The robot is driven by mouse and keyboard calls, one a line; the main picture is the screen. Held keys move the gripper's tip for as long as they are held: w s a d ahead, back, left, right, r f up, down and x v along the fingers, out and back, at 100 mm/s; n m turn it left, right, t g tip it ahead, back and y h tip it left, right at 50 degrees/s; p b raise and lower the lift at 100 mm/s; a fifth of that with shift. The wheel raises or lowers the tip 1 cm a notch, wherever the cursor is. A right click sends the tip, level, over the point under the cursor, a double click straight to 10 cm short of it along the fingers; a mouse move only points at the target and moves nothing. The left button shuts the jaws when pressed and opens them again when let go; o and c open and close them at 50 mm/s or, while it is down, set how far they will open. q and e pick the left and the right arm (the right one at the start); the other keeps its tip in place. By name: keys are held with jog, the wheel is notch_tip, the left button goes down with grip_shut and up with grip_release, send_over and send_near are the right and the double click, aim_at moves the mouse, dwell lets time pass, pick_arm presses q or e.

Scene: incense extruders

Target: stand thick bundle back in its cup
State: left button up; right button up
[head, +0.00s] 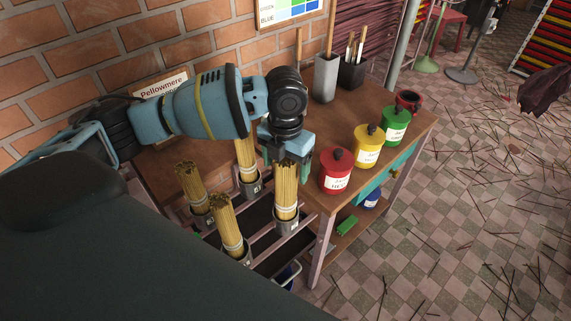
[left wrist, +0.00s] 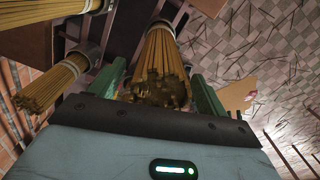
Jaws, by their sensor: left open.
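Several bundles of tan incense sticks stand upright in grey metal cups on a dark rack. The bundle at the rack's right (head: 286,185) stands in its labelled cup (head: 286,220). My left gripper (head: 288,160) is open at the top of this bundle. In the left wrist view the bundle (left wrist: 160,65) lies between the two green fingers, with its cup behind (left wrist: 161,24). The other bundles are at the back (head: 246,158), left (head: 190,185) and front (head: 224,218). I cannot tell for sure which is the thick one. My right gripper is not in view.
Red (head: 336,172), yellow (head: 367,148) and green (head: 394,127) canisters stand on the wooden table (head: 350,118) right of the rack. Grey (head: 326,78) and black (head: 352,72) tool holders stand behind. A brick wall is at the left. Loose sticks litter the tiled floor.

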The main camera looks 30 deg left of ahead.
pick_arm(q)
notch_tip(320, 180, up, 8)
jog(key=shift+f, duration=0.25)
dwell(0.8)
